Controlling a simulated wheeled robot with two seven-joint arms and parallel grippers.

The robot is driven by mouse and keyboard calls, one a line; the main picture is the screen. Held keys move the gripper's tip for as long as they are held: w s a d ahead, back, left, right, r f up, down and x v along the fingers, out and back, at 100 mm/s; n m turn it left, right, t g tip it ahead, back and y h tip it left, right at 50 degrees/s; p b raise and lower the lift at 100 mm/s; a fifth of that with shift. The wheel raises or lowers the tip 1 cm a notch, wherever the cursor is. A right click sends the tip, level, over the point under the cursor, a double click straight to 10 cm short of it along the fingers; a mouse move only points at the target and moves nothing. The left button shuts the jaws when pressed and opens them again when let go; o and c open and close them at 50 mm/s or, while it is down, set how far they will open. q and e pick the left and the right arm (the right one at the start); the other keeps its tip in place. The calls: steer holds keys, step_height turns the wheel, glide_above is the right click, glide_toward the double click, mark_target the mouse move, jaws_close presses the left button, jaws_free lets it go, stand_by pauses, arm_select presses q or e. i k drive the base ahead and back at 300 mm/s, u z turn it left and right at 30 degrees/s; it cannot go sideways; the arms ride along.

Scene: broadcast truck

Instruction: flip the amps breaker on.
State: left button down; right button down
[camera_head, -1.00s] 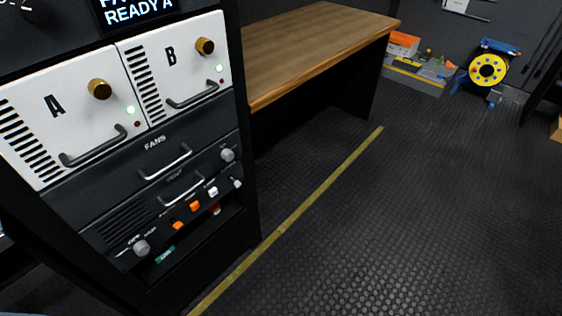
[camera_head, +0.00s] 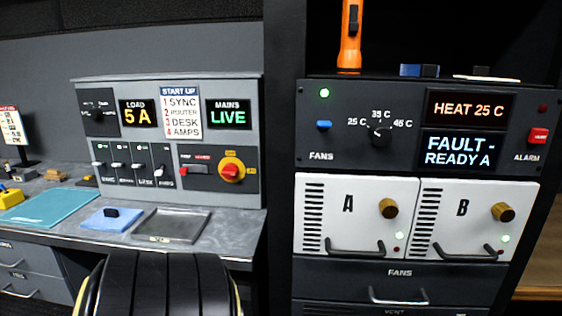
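The amps breaker (camera_head: 162,167) is the rightmost of the small lever switches on the grey power panel (camera_head: 250,140) at left. Its lever looks dark and seems to sit lower than the others, but it is too small to be sure. The sync, router and desk breakers stand in the same row to its left. The start-up card (camera_head: 181,113) above lists sync, router, desk, amps. The load display (camera_head: 138,114) reads 5 A and the mains display (camera_head: 228,115) reads LIVE. Neither of my grippers is in view.
A red rotary switch on yellow (camera_head: 232,170) is right of the breakers. A blue pad (camera_head: 110,218) and grey tray (camera_head: 171,226) lie on the desk. A dark ribbed rounded object (camera_head: 160,285) stands in front. The amplifier rack (camera_head: 397,262) fills the right; its display reads FAULT - READY A.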

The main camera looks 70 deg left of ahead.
mark_target(158, 173)
steer(key=u, duration=2.95)
steer(key=i, duration=0.25)
steer(key=z, duration=0.15)
